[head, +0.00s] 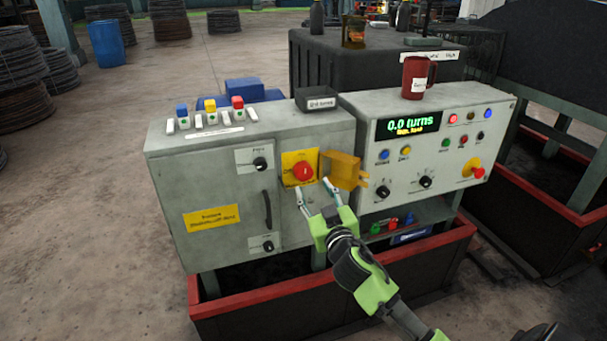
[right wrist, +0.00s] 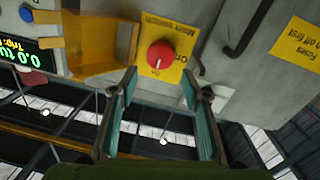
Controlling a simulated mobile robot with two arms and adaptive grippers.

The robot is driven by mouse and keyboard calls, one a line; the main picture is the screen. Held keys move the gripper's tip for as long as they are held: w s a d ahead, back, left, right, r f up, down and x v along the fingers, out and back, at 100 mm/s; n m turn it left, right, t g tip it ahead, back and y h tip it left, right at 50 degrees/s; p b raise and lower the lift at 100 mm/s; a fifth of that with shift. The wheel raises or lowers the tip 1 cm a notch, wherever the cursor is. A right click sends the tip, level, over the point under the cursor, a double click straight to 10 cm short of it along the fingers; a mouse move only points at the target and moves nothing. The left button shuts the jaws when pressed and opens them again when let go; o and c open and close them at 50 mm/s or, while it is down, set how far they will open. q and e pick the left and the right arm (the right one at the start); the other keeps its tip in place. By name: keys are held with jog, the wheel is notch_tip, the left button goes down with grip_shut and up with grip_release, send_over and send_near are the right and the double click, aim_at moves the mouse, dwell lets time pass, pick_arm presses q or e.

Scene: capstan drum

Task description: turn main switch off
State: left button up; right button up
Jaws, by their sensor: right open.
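The main switch is a round red knob (head: 302,171) on a yellow plate (head: 290,158) on the grey cabinet front. A short pale mark on the knob looks roughly upright in the head view. In the right wrist view the knob (right wrist: 161,54) lies just beyond the fingertips, near the middle. A see-through orange cover (head: 345,170) stands swung open to the right of the switch; it also shows in the right wrist view (right wrist: 100,45). My right gripper (head: 313,187) is open and empty, just below and in front of the knob, apparently apart from it. My left gripper is not in view.
Black rotary knobs (head: 260,164) and a dark door handle (head: 267,210) are left of the switch. The control panel with a green display (head: 408,122) is at right. A red mug (head: 416,78) and a small dark box (head: 316,98) stand on top.

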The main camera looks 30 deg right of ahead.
aim_at(304, 174)
jog(key=x, duration=0.8)
jog(key=shift+p, duration=0.3)
jog(key=c, duration=0.8)
